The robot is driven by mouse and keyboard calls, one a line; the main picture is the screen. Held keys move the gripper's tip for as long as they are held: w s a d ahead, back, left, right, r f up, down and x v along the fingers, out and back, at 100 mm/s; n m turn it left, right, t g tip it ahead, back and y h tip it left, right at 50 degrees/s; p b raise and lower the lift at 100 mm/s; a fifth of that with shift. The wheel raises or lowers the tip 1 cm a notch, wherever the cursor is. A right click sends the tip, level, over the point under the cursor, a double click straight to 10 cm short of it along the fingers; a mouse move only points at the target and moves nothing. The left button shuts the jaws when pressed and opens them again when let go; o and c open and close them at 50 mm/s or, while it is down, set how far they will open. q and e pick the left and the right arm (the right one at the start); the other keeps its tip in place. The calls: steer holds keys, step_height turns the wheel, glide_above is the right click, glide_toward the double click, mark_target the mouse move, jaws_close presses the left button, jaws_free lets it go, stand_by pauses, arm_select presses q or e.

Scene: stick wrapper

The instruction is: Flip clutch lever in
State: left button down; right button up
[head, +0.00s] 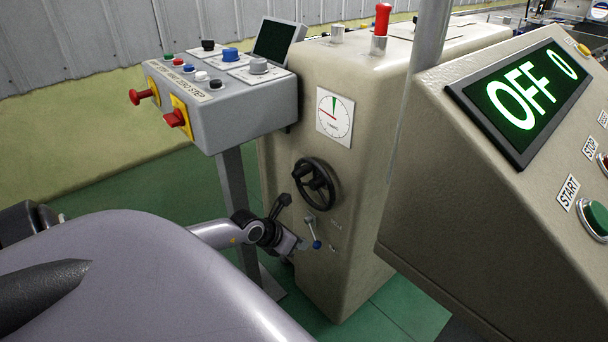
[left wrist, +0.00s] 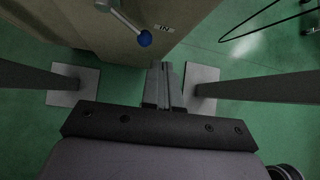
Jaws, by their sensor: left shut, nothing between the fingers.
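The clutch lever (head: 314,233) is a short metal rod with a blue ball knob on the front of the beige machine. It points downward, its knob low and slightly right of its pivot. In the left wrist view the lever (left wrist: 125,20) shows at the top, its blue knob near an "IN" label (left wrist: 163,28). My left gripper (head: 302,244) is just left of the knob in the head view. In the left wrist view its fingers (left wrist: 164,68) are together and empty, below and right of the knob, with a visible gap between. My right gripper is out of view.
A black handwheel (head: 316,184) and a dial (head: 335,115) are above the lever on the machine (head: 365,200). A grey button box (head: 225,105) stands on a post at left. A console screen (head: 525,90) reading "OFF 0" is at right. Green floor surrounds the machine.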

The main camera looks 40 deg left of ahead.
arm_select(q)
steer(key=s+d+r+p, duration=0.1)
steer(key=s+r+p, duration=0.1)
steer(key=s+r, duration=0.2)
steer(key=shift+s+d+r, duration=0.2)
steer(key=shift+s+r, duration=0.05)
stand_by(0.5)
steer(key=s+d+r+n+t+h+p, duration=0.1)
steer(key=s+d+r+n+t+p, duration=0.2)
steer(key=d+n, duration=0.5)
steer(key=d+r+n+t+h+p, duration=0.25)
steer(key=d+r+n, duration=0.25)
steer(key=d+n, duration=0.3)
steer(key=s+d+f+n+g+y+p, duration=0.2)
steer(key=s+n, duration=0.6)
steer(key=n, duration=1)
steer(key=shift+s+d+f+g+y, duration=0.35)
steer(key=shift+d+g+y, duration=0.3)
steer(key=shift+d, duration=0.55)
